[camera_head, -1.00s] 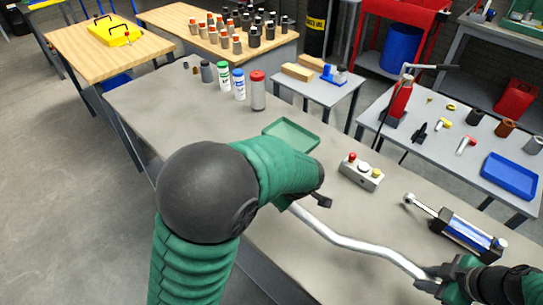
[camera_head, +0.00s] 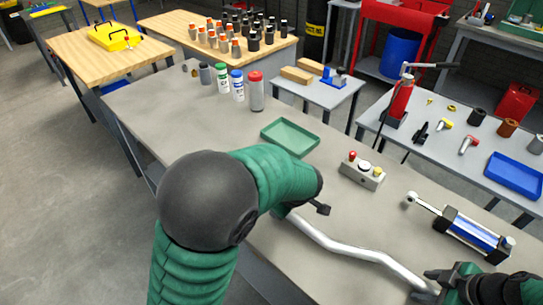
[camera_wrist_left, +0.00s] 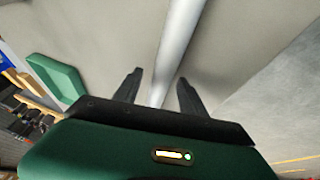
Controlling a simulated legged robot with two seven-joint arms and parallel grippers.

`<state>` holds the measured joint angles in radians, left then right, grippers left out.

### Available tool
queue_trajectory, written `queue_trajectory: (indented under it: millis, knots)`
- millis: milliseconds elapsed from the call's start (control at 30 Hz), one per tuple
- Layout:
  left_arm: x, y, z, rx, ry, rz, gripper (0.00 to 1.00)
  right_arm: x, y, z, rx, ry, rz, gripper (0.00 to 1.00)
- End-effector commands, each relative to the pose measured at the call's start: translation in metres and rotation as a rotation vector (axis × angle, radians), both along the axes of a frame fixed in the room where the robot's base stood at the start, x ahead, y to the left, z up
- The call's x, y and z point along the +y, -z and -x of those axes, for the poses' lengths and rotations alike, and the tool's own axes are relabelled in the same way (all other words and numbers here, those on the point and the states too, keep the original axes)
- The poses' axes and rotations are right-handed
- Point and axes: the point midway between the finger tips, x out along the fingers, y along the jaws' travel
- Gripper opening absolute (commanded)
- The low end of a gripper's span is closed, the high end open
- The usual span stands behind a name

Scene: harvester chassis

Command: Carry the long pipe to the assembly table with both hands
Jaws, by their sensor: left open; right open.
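The long pipe (camera_head: 345,248) is a silvery, bent tube over the near part of the grey table (camera_head: 200,110). I cannot tell for sure whether it rests on the tabletop. My left gripper (camera_wrist_left: 160,90) is open in the left wrist view, with the pipe running between its two dark fingers; it also shows in part at the pipe's left end in the head view (camera_head: 305,209). My right gripper (camera_head: 432,284) is open at the pipe's right end, low in the head view. My left arm hides the pipe's far left end.
A green tray (camera_head: 290,137), a button box (camera_head: 362,171) and a blue cylinder (camera_head: 474,235) lie on the grey table beyond the pipe. Bottles (camera_head: 257,92) stand at its far end. A side table holds a blue tray (camera_head: 515,175). Floor is clear at left.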

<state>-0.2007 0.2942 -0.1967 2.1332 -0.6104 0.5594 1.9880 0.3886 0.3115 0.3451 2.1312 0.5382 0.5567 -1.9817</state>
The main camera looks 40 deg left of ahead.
Motion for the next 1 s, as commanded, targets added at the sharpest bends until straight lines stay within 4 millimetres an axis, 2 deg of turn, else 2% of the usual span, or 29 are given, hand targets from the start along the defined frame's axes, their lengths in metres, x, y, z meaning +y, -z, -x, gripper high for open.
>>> queue_trajectory:
  millis: [167,400,600,767,867,1000]
  knots:
    - [-0.005,-0.014,0.003,-0.005,0.002,0.000,0.49,0.001,0.000,0.000,0.000,-0.001,0.001,0.49]
    - [-0.032,-0.069,0.016,-0.007,0.002,-0.003,0.49,0.000,0.000,0.000,0.000,-0.001,-0.001,0.49]
    - [-0.048,-0.102,0.025,-0.002,0.001,-0.005,0.49,0.000,0.000,0.000,0.000,0.000,0.000,0.49]
    - [-0.051,-0.109,0.028,0.001,0.000,-0.006,0.49,-0.002,-0.005,0.000,-0.002,0.000,0.000,0.49]
    - [-0.050,-0.109,0.028,0.001,0.000,-0.006,0.49,-0.009,-0.020,0.004,-0.004,0.002,0.001,0.49]
    - [-0.051,-0.109,0.028,0.001,0.000,-0.006,0.49,-0.024,-0.053,0.012,-0.008,0.005,0.001,0.49]
